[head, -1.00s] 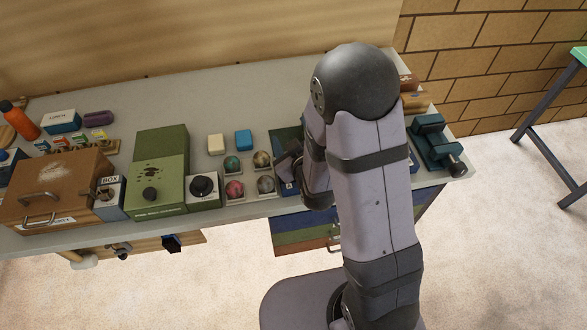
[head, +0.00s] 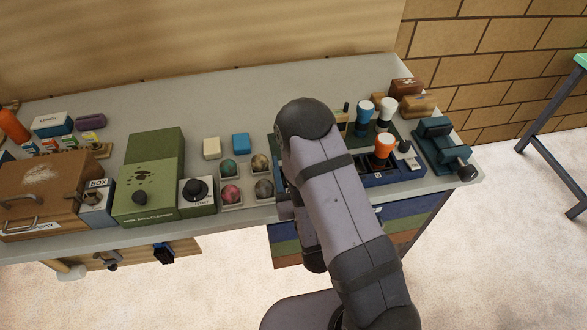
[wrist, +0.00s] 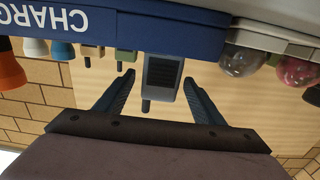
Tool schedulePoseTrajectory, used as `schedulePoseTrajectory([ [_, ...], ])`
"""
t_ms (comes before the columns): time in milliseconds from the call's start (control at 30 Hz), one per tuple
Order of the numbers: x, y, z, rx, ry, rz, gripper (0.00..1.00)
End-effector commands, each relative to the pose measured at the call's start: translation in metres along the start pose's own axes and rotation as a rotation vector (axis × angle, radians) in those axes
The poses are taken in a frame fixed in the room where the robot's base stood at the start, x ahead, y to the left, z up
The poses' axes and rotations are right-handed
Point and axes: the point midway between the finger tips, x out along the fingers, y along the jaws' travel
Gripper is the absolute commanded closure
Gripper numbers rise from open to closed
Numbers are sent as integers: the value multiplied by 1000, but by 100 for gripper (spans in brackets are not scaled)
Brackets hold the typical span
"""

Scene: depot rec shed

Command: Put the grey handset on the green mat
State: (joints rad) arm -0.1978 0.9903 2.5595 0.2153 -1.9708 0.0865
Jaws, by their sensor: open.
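The grey handset (wrist: 163,77) shows in the wrist view, upside down there, with a dark slotted face and a short stub. It stands behind the edge of the blue charger (wrist: 170,35), which hides part of it. In the head view my arm hides the handset. My gripper (wrist: 158,76) is open; its fingertips lie either side of the handset in the picture, and I cannot tell whether they reach it. My arm hides most of the gripper in the head view. A dark green surface (head: 400,130) behind the charger may be the mat; it is partly covered.
Balls in square holders (head: 231,194) are to the left, beside a green box (head: 150,170). A teal vise (head: 442,148) is at the right end. The bench back centre is clear.

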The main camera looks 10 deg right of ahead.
Motion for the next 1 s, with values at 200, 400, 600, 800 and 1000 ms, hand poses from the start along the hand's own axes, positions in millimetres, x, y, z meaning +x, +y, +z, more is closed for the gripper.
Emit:
schedulePoseTrajectory([
  [200, 12, 1, 3, 2, 5, 3, 38],
  [400, 28, 0, 4, 0, 6, 1, 38],
  [600, 39, 0, 4, 0, 4, 2, 38],
  [800, 46, 0, 2, -1, 2, 1, 38],
  [1000, 48, 0, 0, -1, 0, 0, 38],
])
